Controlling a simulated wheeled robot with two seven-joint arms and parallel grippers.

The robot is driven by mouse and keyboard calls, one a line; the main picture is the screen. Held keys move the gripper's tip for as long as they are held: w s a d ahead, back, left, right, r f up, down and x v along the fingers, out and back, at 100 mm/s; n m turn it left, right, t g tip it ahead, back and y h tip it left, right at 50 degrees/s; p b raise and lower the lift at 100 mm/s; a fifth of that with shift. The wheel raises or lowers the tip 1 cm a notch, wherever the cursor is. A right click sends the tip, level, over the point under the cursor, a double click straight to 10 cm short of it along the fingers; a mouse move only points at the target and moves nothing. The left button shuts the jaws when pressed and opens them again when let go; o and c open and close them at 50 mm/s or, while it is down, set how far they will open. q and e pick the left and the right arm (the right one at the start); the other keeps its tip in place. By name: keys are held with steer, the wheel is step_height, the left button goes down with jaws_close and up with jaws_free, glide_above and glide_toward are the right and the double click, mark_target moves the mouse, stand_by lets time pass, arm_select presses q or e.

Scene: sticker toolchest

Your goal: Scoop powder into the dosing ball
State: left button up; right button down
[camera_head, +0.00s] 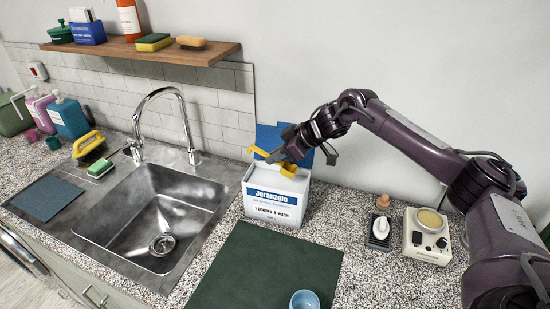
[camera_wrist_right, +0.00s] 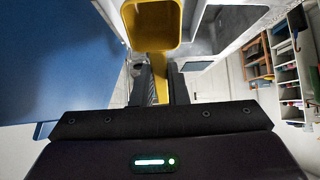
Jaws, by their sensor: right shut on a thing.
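A white powder box (camera_head: 274,197) with a blue label reading "Joranzelo" stands on the counter, its blue lid (camera_head: 268,134) raised at the back. My right gripper (camera_head: 296,154) is over the box's open top, shut on a yellow scoop (camera_head: 289,169). In the right wrist view the scoop's handle lies between the dark fingers (camera_wrist_right: 161,88) and its cup (camera_wrist_right: 152,22) points away from me. A light blue cup-like thing (camera_head: 304,300), probably the dosing ball, is on the green mat, cut by the frame edge. My left gripper is out of view.
The sink (camera_head: 160,215) and its tap (camera_head: 190,135) are left of the box. A cream device (camera_head: 427,237) and a small dark stand with a white object (camera_head: 380,230) are to the right. The green mat (camera_head: 250,265) is mostly bare. A shelf (camera_head: 130,47) hangs above.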

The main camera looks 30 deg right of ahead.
steer(key=shift+s+d+f+y+b, duration=0.15)
steer(key=shift+f+b, duration=0.5)
steer(key=shift+b, duration=0.35)
steer(key=shift+s+d+f+y+b, duration=0.1)
steer(key=shift+f+y+b, duration=0.05)
steer(key=shift+f+b, duration=0.65)
steer(key=shift+w+f+b, duration=0.1)
steer(key=shift+f+b, duration=1)
steer(key=shift+f, duration=1.15)
steer(key=shift+a, duration=0.1)
